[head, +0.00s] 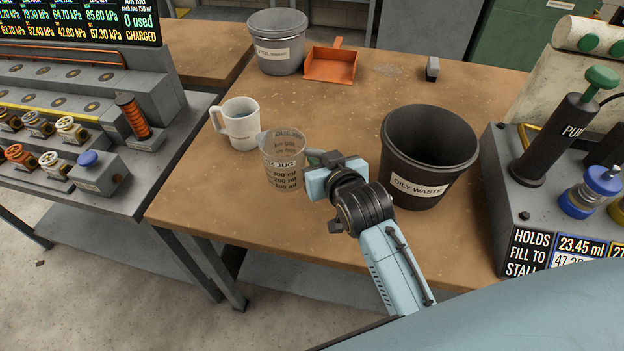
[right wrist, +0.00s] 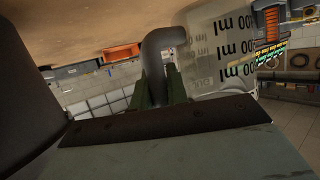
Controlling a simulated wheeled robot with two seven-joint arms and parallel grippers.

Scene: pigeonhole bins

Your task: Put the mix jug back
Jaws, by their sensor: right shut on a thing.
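The mix jug (head: 284,166) is a clear grey measuring jug with black level marks, upright at the middle left of the wooden table in the head view. Its marked wall (right wrist: 222,45) and grey handle (right wrist: 160,62) also show in the right wrist view. My right gripper (head: 318,160) comes from the front right and is shut on the jug's handle. I cannot tell whether the jug's base touches the table. My left gripper is not in view.
A white jug (head: 241,127) stands just behind and left of the mix jug. A black oily waste bin (head: 408,168) is close right of my right gripper. A grey bucket (head: 277,52) and orange dustpan (head: 331,66) are at the back. The table's front edge is near.

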